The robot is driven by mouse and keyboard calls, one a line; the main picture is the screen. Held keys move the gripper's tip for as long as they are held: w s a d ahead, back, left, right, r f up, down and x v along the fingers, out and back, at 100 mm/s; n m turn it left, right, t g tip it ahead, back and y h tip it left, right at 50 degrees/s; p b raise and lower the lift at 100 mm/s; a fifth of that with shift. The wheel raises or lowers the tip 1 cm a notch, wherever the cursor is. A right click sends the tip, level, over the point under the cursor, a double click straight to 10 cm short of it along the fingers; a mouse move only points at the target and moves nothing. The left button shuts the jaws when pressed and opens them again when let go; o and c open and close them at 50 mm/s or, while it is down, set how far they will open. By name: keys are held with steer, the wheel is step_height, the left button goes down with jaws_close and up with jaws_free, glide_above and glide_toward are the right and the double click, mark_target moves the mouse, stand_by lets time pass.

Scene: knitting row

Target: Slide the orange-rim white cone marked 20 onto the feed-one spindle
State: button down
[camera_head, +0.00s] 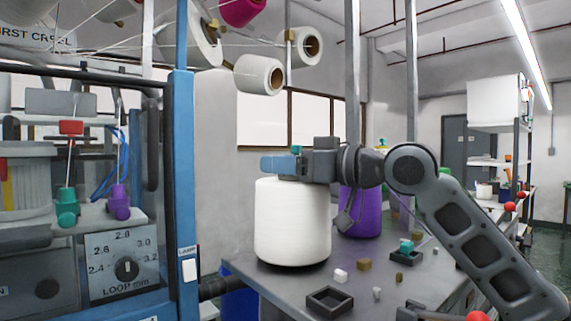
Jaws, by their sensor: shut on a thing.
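A large white cone (292,225) stands upright at the far left end of the grey table. My gripper (280,166) is at its top, with blue fingers shut on it. The fingers and gripper body hide part of the cone's top. No orange rim and no number 20 shows on the side facing me. I cannot tell whether its base touches the table or is slightly above it. I cannot make out a spindle marked feed one. White cones (259,74) and a magenta cone (240,10) hang on the creel overhead.
A purple cone (361,208) stands close behind the white cone. A small black tray (331,301) and several small blocks lie in front and to the right on the table (290,284). A blue post (180,170) and knitting machine with a loop dial (126,268) stand left.

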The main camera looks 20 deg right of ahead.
steer(key=shift+c, duration=1.3)
jaws_free()
steer(key=shift+f, duration=0.1)
steer(key=shift+s+d, duration=0.2)
steer(key=shift+s, duration=0.05)
steer(key=b+v, duration=0.2)
steer(key=v, duration=0.5)
steer(key=shift+s, duration=0.1)
